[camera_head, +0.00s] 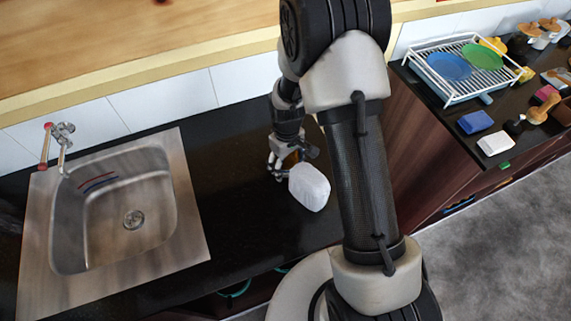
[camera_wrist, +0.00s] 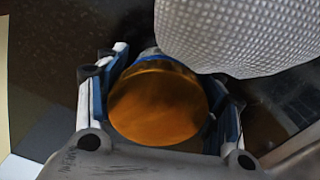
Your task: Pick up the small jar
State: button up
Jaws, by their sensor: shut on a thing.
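The small jar (camera_wrist: 155,103) shows in the wrist view as a round amber-brown shape with a blue band at its far edge. My gripper (camera_wrist: 160,95) has a finger on each side of the jar and is shut on it. In the head view my gripper (camera_head: 285,165) is low over the black counter, right of the sink. There the jar (camera_head: 291,159) is mostly hidden by the gripper and a white object. I cannot tell whether the jar touches the counter.
A white textured object (camera_head: 310,187) stands right beside my gripper and fills the upper right of the wrist view (camera_wrist: 235,35). A steel sink (camera_head: 190,215) lies to the left. A dish rack (camera_head: 453,92) with plates and several small items occupy the right counter.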

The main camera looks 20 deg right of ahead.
jog(key=shift+c, duration=1.4)
jog(key=shift+c, duration=0.2)
